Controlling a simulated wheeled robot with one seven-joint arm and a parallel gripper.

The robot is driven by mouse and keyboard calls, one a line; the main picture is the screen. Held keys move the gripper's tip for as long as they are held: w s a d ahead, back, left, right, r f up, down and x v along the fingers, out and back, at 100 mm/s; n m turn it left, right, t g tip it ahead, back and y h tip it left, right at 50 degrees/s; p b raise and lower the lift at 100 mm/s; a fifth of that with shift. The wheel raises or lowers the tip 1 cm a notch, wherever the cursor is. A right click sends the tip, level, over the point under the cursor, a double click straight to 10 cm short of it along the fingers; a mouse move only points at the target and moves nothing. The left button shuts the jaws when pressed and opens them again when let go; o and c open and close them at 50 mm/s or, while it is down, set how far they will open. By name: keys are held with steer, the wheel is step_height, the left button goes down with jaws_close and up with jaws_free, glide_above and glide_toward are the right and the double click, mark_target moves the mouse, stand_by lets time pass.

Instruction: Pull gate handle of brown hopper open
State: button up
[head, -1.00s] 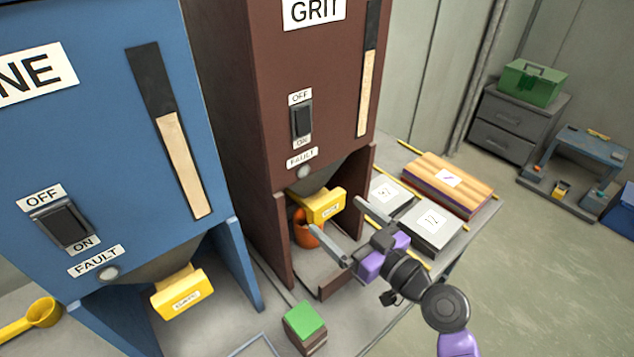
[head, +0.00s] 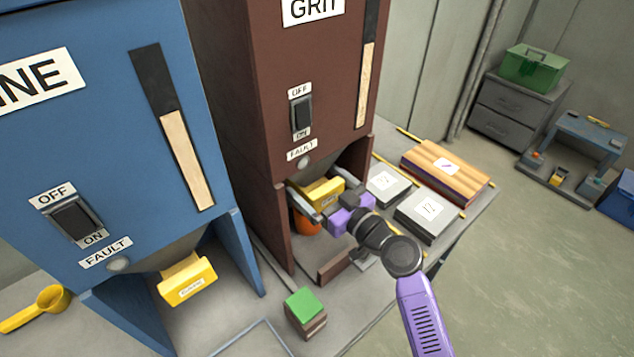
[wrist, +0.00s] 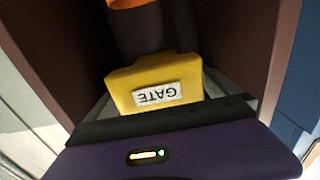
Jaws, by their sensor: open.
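The brown hopper (head: 240,110), labelled GRIT, stands in the middle of the head view. Its yellow gate handle (head: 322,191) sits under its chute. In the wrist view the handle (wrist: 155,88) shows close up, its GATE label upside down. My gripper (head: 318,186) is open at the handle, with one finger on its left side; the other finger is partly hidden. In the wrist view the handle lies between the fingers, just ahead of the dark palm edge. I cannot tell whether the fingers touch it. An orange cup (head: 306,224) stands below the handle, partly hidden.
The blue hopper (head: 95,130) with its own yellow gate handle (head: 187,281) stands to the left. The brown hopper's side walls flank my gripper. A green-topped block (head: 305,305) lies in front. Grey boxes (head: 428,212) and a wooden-topped stack (head: 446,172) lie to the right.

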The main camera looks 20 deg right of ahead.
steer(key=c, duration=2)
steer(key=shift+o, duration=0.2)
steer(key=b+v, duration=0.1)
steer(key=v, duration=0.3)
steer(key=shift+f+b, duration=0.15)
steer(key=shift+b, duration=0.15)
steer(key=shift+s+d, duration=0.2)
steer(key=shift+s, duration=0.25)
steer(key=o, duration=2)
steer(key=shift+c, duration=0.2)
steer(key=shift+s, duration=0.1)
steer(key=b, duration=0.3)
glide_toward(330, 195)
steer(key=shift+w+a, duration=0.25)
steer(key=shift+w, duration=0.35)
